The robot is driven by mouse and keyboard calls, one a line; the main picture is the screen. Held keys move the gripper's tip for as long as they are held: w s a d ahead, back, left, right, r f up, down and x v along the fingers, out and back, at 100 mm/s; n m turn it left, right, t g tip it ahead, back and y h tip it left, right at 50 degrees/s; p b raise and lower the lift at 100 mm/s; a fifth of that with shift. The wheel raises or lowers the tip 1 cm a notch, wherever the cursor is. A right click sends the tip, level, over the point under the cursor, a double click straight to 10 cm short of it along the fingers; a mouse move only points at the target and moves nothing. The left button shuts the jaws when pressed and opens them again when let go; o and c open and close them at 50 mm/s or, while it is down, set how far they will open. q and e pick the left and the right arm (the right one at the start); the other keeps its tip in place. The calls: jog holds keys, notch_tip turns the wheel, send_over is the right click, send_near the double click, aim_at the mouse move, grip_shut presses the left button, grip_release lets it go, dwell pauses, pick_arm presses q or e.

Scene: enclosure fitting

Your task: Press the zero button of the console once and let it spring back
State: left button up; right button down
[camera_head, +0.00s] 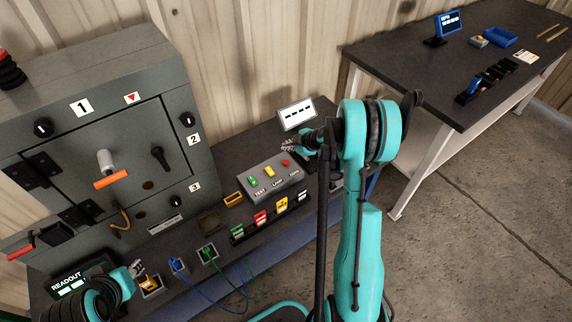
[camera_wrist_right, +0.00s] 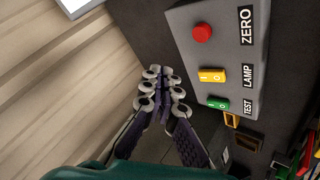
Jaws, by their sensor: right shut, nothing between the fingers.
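The console (camera_head: 268,182) is a grey box on the dark bench, with a green TEST switch (camera_head: 253,181), a yellow LAMP switch (camera_head: 269,171) and a round red ZERO button (camera_head: 286,162). In the right wrist view the ZERO button (camera_wrist_right: 202,33) is in plain sight, raised and untouched. My right gripper (camera_head: 288,146) is shut and empty, just behind the console's ZERO end. In the wrist view its fingertips (camera_wrist_right: 162,84) are beside the console, apart from the button. My left gripper (camera_head: 138,268) is low at the left near the readout; its jaws are too small to judge.
A display with dashes (camera_head: 297,114) stands behind the console. A grey cabinet (camera_head: 100,130) with knobs is at left. Coloured modules (camera_head: 262,217) and cabled sockets (camera_head: 208,254) line the bench front. A second table (camera_head: 440,62) stands at right, beyond open floor.

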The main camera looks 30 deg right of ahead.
jog(key=b, duration=0.2)
send_over(288, 163)
notch_tip(288, 163, down, 4)
jog(key=shift+f, duration=1.05)
jog(key=shift+f, duration=0.15)
dwell(0.4)
jog(key=shift+f, duration=0.3)
jog(key=shift+f, duration=0.4)
dwell(0.7)
jog(key=shift+r, duration=0.85)
